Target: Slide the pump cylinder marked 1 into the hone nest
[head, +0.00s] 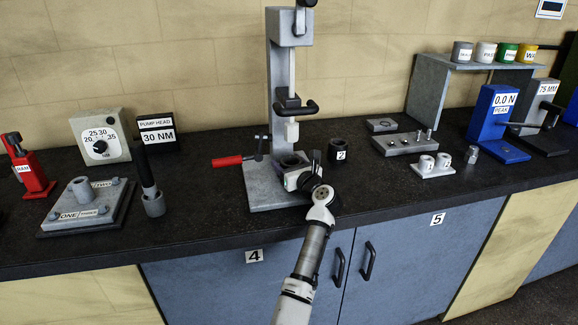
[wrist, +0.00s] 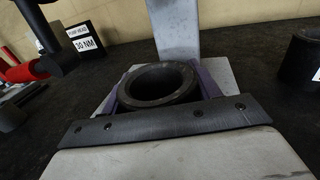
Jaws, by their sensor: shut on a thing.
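A dark, hollow pump cylinder (wrist: 158,99) stands upright between the purple fingers of my gripper (wrist: 160,88), which are shut on it. In the head view my gripper (head: 297,170) is low over the grey base (head: 262,187) of the hone stand, in front of its column (head: 284,85). The cylinder's top rim (head: 290,159) shows just beyond the gripper. No number is visible on the held cylinder. The hone nest is not clearly visible; the cylinder and gripper hide that spot, so seating cannot be told. Another dark cylinder, marked 2 (head: 337,152), stands to the right.
A red-handled clamp (head: 232,160) is left of the stand. The hone head (head: 291,108) hangs above the cylinder. A grey block with pins (head: 400,144) and a plate with small white cups (head: 433,168) lie to the right. The bench front right of the base is clear.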

